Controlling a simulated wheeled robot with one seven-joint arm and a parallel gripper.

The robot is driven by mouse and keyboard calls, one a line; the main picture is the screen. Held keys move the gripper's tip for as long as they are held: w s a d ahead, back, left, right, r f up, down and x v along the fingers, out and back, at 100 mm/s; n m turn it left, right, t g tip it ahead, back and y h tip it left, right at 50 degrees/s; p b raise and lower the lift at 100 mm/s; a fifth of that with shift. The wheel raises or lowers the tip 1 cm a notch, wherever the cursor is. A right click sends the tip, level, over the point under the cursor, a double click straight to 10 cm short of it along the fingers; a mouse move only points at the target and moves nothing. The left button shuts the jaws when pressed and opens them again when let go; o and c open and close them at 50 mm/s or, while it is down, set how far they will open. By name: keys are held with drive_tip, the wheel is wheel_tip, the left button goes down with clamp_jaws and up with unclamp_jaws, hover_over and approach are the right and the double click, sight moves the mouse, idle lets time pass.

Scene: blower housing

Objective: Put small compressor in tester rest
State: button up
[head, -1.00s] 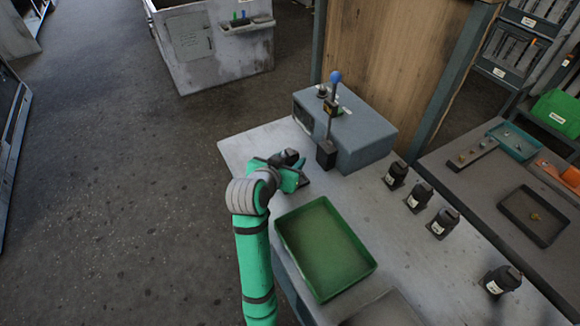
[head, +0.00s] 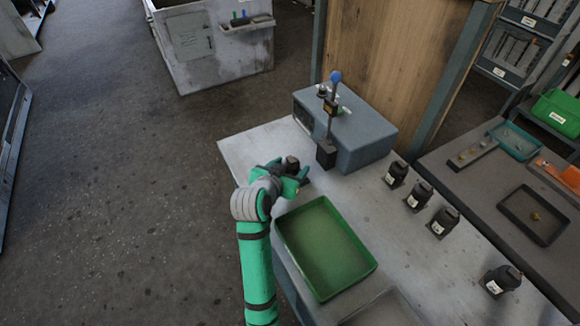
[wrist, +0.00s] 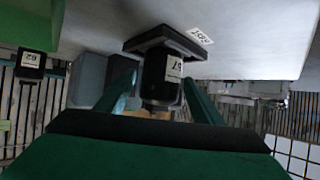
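A small dark compressor (head: 292,162) with a white label stands at the left part of the bench, by the tester. In the wrist view the compressor (wrist: 161,80) appears upside down, with its base at the black square plate of the tester rest (wrist: 195,48). A white label lies beside the plate. My gripper (head: 288,173) has its teal fingers spread on either side of the compressor. In the wrist view my gripper (wrist: 161,88) shows narrow gaps between fingers and compressor. The rest is mostly hidden by my gripper in the head view.
The blue-grey tester box (head: 368,143) with a blue-knobbed lever (head: 335,78) stands just behind. A green tray (head: 325,250) is empty in front. Several other dark compressors (head: 443,222) stand on the right of the bench (head: 385,235). A side table (head: 470,190) holds small trays.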

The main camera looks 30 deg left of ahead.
drive_tip(key=shift+r, duration=0.1)
drive_tip(key=shift+s+r, duration=0.2)
drive_tip(key=shift+s, duration=0.05)
drive_tip(key=v, duration=1.1)
drive_tip(key=shift+s, duration=0.25)
